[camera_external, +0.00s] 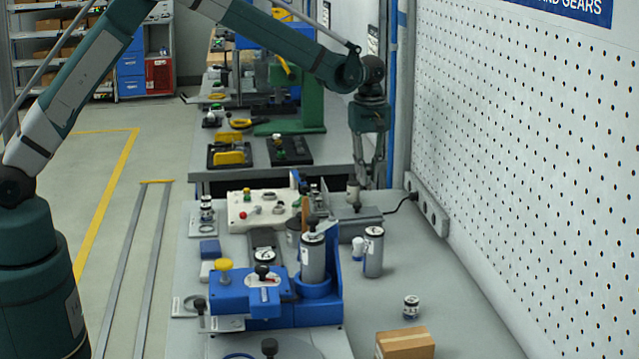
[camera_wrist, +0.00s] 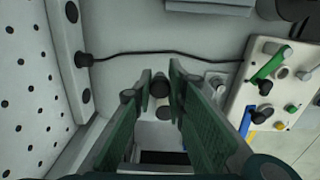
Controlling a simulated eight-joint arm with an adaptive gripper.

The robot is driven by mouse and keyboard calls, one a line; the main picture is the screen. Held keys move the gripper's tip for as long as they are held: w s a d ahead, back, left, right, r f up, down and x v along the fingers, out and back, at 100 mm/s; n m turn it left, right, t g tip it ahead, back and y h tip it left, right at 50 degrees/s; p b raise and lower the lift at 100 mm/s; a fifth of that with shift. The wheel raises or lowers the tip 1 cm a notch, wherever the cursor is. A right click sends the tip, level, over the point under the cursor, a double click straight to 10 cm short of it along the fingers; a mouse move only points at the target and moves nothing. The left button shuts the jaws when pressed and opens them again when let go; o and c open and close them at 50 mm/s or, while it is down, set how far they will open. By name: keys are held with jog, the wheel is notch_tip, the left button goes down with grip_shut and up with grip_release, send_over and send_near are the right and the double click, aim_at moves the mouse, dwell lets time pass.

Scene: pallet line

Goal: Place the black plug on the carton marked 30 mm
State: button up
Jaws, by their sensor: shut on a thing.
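My gripper (camera_external: 371,184) hangs fingers-down over the back right of the bench, near the pegboard wall. In the wrist view its fingertips (camera_wrist: 161,84) are closed on a small dark round piece, which looks like the black plug (camera_wrist: 159,88). The fingers hide much of it. A brown cardboard carton (camera_external: 404,344) lies at the bottom edge of the external view, well to the front of my gripper. It is partly cut off, and no 30 mm marking can be read on it.
A grey box (camera_external: 361,222) with a black cable stands below my gripper. A silver cylinder (camera_external: 373,252) and a small black-and-white cylinder (camera_external: 411,306) stand on the bench. A blue fixture (camera_external: 262,303) fills the centre left.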

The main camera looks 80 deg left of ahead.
jog(key=w+d+r+m+p, duration=0.2)
jog(key=w+d, duration=0.1)
jog(key=d, duration=1.6)
notch_tip(320, 180, up, 5)
jog(key=m+p, duration=0.5)
jog(key=m, duration=0.3)
send_over(406, 339)
jog(key=shift+r, duration=0.15)
jog(key=shift+f+p, duration=0.45)
jog(key=shift+f, duration=2.7)
